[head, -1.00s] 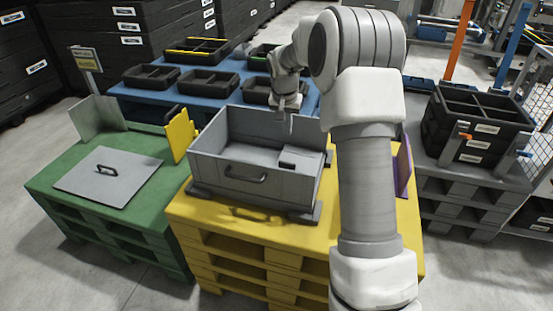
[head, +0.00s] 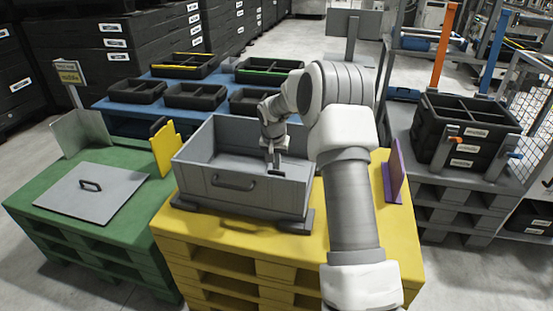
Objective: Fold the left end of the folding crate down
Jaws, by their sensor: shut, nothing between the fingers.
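The grey folding crate (head: 285,199) stands on the yellow pallet, with a handle on its front wall. Its left end (head: 196,142) stands upright, joining the raised front and back walls. The right end is partly hidden by my arm, so its state is unclear. My gripper (head: 273,166) points down in the right half of the crate's opening, well to the right of the left end. It is shut and holds nothing. A small dark piece shows right by the fingertips; I cannot tell whether they touch it.
A green pallet (head: 60,205) at left bears a grey lid (head: 92,193) with a handle. A yellow panel (head: 164,148) stands between the pallets; a purple panel (head: 396,172) stands to the right. Black trays (head: 195,96) sit behind on a blue surface. Stacked black crates (head: 465,135) stand at right.

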